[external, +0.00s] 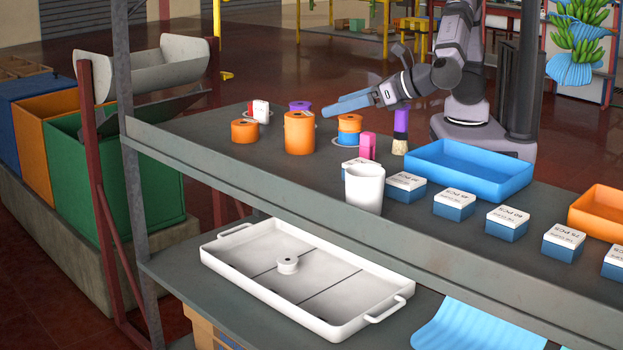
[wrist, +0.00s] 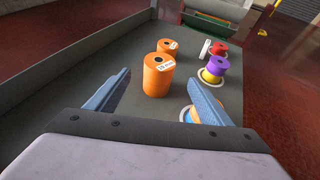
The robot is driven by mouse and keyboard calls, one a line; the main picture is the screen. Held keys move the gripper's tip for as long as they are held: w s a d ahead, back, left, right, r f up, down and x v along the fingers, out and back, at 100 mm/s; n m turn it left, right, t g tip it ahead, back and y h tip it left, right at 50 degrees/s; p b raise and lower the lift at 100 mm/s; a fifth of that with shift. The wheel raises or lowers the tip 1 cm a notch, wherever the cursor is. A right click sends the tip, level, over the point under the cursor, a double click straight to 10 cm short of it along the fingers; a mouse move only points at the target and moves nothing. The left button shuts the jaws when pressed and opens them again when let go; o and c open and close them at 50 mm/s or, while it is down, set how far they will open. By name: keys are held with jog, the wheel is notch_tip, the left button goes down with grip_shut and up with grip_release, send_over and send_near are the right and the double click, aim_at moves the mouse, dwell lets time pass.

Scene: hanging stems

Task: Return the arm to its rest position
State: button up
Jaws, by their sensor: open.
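My gripper (external: 347,106) is open and empty, its two blue fingers held level above the grey bench (external: 205,150). In the wrist view the fingers of my gripper (wrist: 158,100) are spread wide, with nothing between their tips. A tall orange roll (external: 299,132) stands on the bench just left of the fingertips; it also shows beyond the gap in the wrist view (wrist: 158,76). My arm reaches in from the upper right, bent at the elbow, and its base stands at the back of the bench.
A shorter orange roll (external: 244,131) stands at left. Several small boxes line the front edge. A white tray (external: 225,262) lies on the shelf below.

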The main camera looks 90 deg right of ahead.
jog(key=d+m+g+p, duration=0.1)
jog(key=d, duration=0.2)
jog(key=d+m+g, duration=0.1)
jog(key=d+m, duration=0.1)
jog(key=d, duration=0.1)
jog(key=d+f+m+g+h+p, duration=0.1)
jog(key=d, duration=0.2)
jog(key=shift+d+p, duration=0.15)
jog(key=shift+p, duration=0.2)
jog(key=d+f+m+g, duration=0.1)
jog(key=d+m, duration=0.1)
jog(key=s+d+f+m+g, duration=0.1)
jog(key=d+m, duration=0.1)
jog(key=d, duration=0.1)
jog(key=s+d+f+m+g+p, duration=0.1)
jog(key=d+m+g, duration=0.1)
jog(key=d, duration=0.1)
jog(key=shift+s+d+f, duration=0.2)
jog(key=shift+f, duration=0.1)
jog(key=s+d+f+m+g+y+p, duration=0.2)
jog(key=s+m, duration=0.4)
jog(key=m, duration=0.4)
jog(key=s+d+f+m+g+y+p, duration=0.2)
jog(key=s+d+m, duration=0.4)
jog(key=m, duration=0.5)
jog(key=shift+d+f+g+y, duration=0.35)
jog(key=shift+d+g+y, duration=0.35)
jog(key=shift+y, duration=0.4)
